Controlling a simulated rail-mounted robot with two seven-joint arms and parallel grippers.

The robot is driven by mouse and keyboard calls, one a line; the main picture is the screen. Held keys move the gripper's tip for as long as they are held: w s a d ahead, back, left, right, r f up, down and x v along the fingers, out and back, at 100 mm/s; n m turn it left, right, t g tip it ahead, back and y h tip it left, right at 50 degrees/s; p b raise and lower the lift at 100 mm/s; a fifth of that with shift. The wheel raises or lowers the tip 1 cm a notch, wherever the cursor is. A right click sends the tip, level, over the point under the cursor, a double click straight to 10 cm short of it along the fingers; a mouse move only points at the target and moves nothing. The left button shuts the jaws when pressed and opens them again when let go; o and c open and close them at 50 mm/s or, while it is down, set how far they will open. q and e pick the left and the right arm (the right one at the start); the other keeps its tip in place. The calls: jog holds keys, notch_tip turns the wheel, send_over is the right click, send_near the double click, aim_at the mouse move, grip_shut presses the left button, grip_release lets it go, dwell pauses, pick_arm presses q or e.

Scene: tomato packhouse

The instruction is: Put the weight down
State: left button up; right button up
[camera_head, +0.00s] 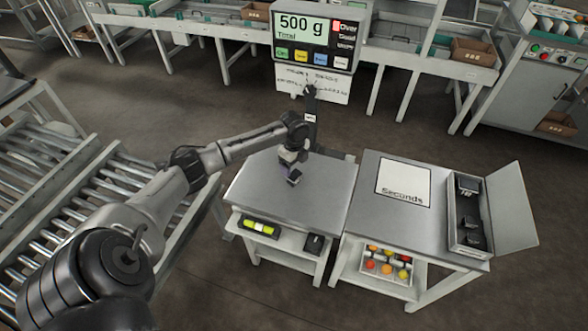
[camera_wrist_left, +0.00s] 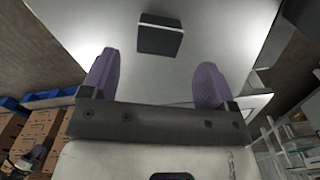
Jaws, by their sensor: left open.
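My left gripper (camera_head: 292,174) is over the steel scale top (camera_head: 325,190) in the head view. In the left wrist view its two purple fingertips (camera_wrist_left: 160,82) are wide apart with nothing between them. The weight (camera_wrist_left: 160,37), a small dark square block, rests on the grey surface beyond the fingertips, apart from them. In the head view I cannot tell the weight from the dark fingertips. The display (camera_head: 303,36) behind the scale reads 500 g. My right gripper is not in view.
A second table (camera_head: 400,224) at right bears a "Seconds" card (camera_head: 403,183) and an open case (camera_head: 453,222) with dark pieces. A tray of tomatoes (camera_head: 364,272) sits on its lower shelf. A roller conveyor (camera_head: 80,215) stands at left. Much of the scale top is clear.

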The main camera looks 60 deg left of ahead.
aim_at(294, 174)
pick_arm(q)
notch_tip(294, 174, up, 6)
jog(key=f+p, duration=0.1)
jog(key=shift+n, duration=0.4)
jog(key=s+d+f, duration=0.1)
jog(key=d+f, duration=0.2)
jog(key=d, duration=0.2)
jog(key=s+d+f, duration=0.2)
jog(key=d+f, duration=0.1)
jog(key=d, duration=0.2)
jog(key=s+d+f, duration=0.2)
jog(key=d+f, duration=0.1)
jog(key=d, duration=0.2)
jog(key=shift+s+f, duration=0.1)
jog(key=shift+f, duration=0.05)
jog(key=s+d+f+n+t, duration=0.1)
jog(key=s+d+f+n, duration=0.15)
jog(key=s+d, duration=0.65)
jog(key=s+d+r+n+t, duration=0.2)
jog(key=s+d+r+n, duration=0.3)
jog(key=s+d+n, duration=0.4)
jog(key=s, duration=0.2)
jog(key=shift+s+d+r+t, duration=0.3)
notch_tip(294, 174, up, 42)
jog(key=p, duration=4.2)
jog(key=shift+r+p, duration=0.2)
jog(key=shift+p, duration=0.2)
